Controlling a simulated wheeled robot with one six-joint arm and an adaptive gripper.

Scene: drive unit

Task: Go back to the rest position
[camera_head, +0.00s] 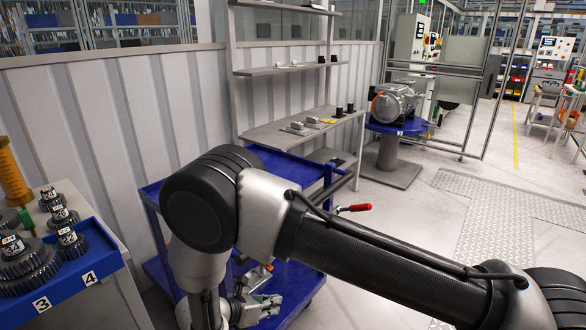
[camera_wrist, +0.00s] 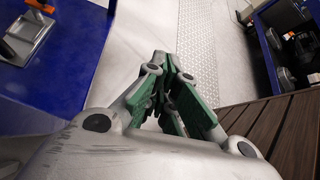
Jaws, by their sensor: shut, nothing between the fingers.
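My gripper (camera_wrist: 172,88) shows in the wrist view with its green-padded fingers drawn together and nothing between them. In the head view my gripper (camera_head: 265,304) hangs low at the bottom, partly behind my arm, near the blue cart (camera_head: 305,295). My arm is bent and crosses the middle and lower right of the head view. I cannot tell whether the gripper touches the cart.
Several dark gears (camera_head: 28,265) stand on a blue-edged table at the left. A grey shelf (camera_head: 300,128) with small parts stands behind the cart. A metal drive unit (camera_head: 396,103) rests on a blue stand at the back. Open floor (camera_head: 400,200) lies to the right.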

